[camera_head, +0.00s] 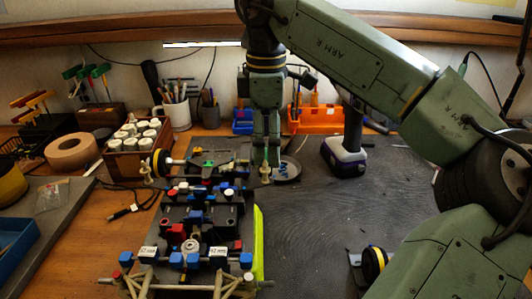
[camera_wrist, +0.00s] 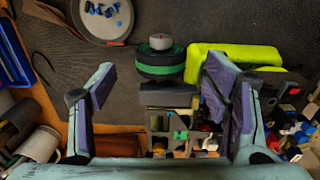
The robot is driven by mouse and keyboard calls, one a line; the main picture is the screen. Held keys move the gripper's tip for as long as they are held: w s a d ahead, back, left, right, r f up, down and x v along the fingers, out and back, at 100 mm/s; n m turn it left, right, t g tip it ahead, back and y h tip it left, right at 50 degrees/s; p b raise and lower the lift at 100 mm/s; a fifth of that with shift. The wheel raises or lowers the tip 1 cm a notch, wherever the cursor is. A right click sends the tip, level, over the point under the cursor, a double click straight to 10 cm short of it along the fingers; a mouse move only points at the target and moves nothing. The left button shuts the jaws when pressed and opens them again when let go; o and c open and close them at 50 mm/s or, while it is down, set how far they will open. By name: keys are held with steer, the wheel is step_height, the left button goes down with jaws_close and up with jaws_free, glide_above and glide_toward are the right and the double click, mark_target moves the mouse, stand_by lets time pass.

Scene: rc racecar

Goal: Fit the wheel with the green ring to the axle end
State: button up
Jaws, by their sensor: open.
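The wheel with the green ring (camera_wrist: 160,66) is a black tyre with a green band and a pale round hub end. In the wrist view it lies between and slightly beyond my fingertips, with space on both sides. Whether it sits on the axle end I cannot tell. In the head view it is hidden by my gripper (camera_head: 265,160). My gripper (camera_wrist: 159,66) is open, its purple-lined fingers apart and empty. The car chassis (camera_head: 197,215) lies on the bench, left of and nearer than my gripper. A wheel with a yellow ring (camera_head: 160,162) is at its far left corner.
A yellow-green panel (camera_head: 258,243) lies along the chassis's right side. A round dish with blue bits (camera_head: 286,169) is close to my gripper. A cordless drill (camera_head: 346,150) stands beyond it. Another yellow-ringed wheel (camera_head: 373,262) is at lower right. The mat's middle right is clear.

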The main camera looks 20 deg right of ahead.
mark_target(266, 150)
steer(key=shift+r, duration=1.55)
steer(key=shift+f, duration=0.1)
